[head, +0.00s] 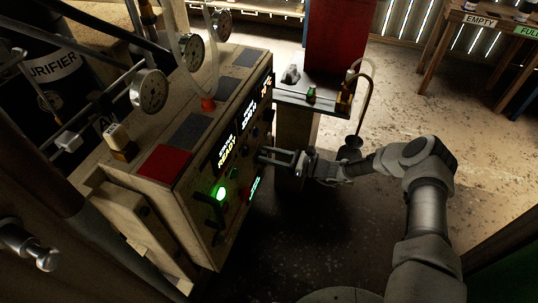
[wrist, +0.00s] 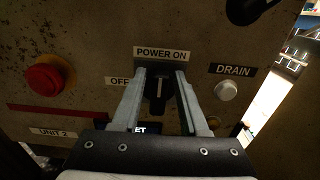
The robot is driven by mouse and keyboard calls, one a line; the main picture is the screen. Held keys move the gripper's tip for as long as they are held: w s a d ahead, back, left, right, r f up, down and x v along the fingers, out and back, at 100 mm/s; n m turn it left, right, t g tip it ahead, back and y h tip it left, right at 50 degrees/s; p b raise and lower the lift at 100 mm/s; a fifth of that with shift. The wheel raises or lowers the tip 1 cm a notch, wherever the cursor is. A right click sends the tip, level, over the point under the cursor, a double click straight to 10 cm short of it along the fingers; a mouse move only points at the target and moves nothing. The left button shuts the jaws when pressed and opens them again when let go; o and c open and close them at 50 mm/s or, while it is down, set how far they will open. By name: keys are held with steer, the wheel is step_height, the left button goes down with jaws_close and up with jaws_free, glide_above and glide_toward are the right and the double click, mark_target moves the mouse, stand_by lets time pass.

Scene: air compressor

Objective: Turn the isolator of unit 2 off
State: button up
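The isolator (wrist: 158,92) is a black rotary knob on the worn panel in the wrist view. Its pale mark is upright, towards the POWER ON label (wrist: 162,54). An OFF label (wrist: 119,82) is to its left, partly covered by a finger. A UNIT 2 label (wrist: 54,132) is at lower left. My gripper (wrist: 160,73) is open, its two fingers on either side of the knob in the picture, with a gap visible. Contact cannot be told. In the head view my gripper (head: 264,156) is at the front of the control box (head: 213,170).
A red button (wrist: 45,78) is left of the knob, and a pale button (wrist: 227,91) under a DRAIN label is to the right. A black part (wrist: 250,10) is at upper right. A green lamp (head: 221,194) glows on the box. Open floor (head: 440,105) lies to the right.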

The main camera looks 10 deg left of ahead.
mark_target(258, 162)
jaws_close()
steer(key=shift+s+a+f+n+b, duration=0.1)
steer(key=shift+s+f+n+b, duration=0.25)
steer(key=shift+n, duration=2.65)
steer(key=shift+s+d+f+n+b, duration=0.15)
steer(key=shift+s+f+n, duration=0.35)
steer(key=shift+n, duration=2.5)
steer(key=shift+s+a+f+n+b, duration=0.15)
steer(key=shift+s+f+n+b, duration=0.2)
steer(key=shift+n, duration=2.65)
steer(key=shift+o, duration=1.6)
jaws_free()
